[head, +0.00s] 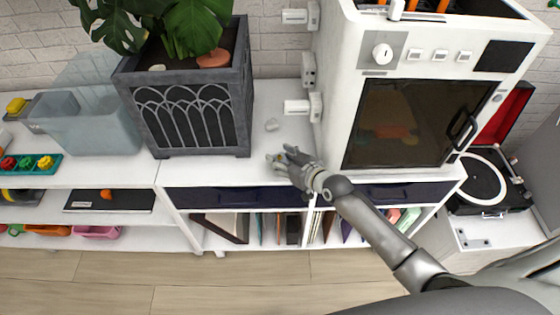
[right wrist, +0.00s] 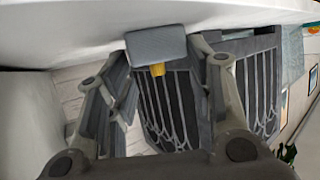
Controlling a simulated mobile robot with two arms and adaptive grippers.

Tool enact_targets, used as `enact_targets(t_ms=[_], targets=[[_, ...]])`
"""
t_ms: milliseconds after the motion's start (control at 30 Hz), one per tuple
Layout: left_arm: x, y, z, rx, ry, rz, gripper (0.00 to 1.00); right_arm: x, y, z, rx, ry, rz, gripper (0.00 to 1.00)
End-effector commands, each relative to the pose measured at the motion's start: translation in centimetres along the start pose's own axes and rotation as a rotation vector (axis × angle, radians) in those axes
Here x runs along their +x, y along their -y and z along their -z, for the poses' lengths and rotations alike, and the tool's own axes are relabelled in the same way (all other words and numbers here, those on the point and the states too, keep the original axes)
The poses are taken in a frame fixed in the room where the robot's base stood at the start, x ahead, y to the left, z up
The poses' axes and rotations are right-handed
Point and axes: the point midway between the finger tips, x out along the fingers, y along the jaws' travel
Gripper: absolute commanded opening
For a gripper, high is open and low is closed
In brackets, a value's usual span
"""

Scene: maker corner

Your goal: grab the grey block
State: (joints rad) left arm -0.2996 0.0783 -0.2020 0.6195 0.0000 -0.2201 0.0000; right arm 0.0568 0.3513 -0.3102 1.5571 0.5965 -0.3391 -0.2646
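The grey block (right wrist: 155,45) shows in the right wrist view, against the white surface at the top of that picture. A small yellow piece (right wrist: 157,69) shows right at its lower edge. My right gripper (head: 281,158) is over the front part of the white shelf top in the head view. Its fingers stand apart on either side of the block in the right wrist view, and I cannot tell whether they touch it. In the head view the block is hard to make out among the fingers. My left gripper is not in view.
A dark grey planter (head: 185,115) with a plant stands behind and left of the gripper. A white machine (head: 385,50) with a dark door stands to the right. A translucent bin (head: 95,125) stands far left.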

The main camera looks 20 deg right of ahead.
Motion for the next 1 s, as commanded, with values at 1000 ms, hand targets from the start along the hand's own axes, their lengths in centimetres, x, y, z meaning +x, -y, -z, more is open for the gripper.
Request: enact_targets(t_ms=[1000], targets=[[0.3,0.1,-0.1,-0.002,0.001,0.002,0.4,-5.8,0.5,5.2,-0.003,-0.002,0.001,0.16]])
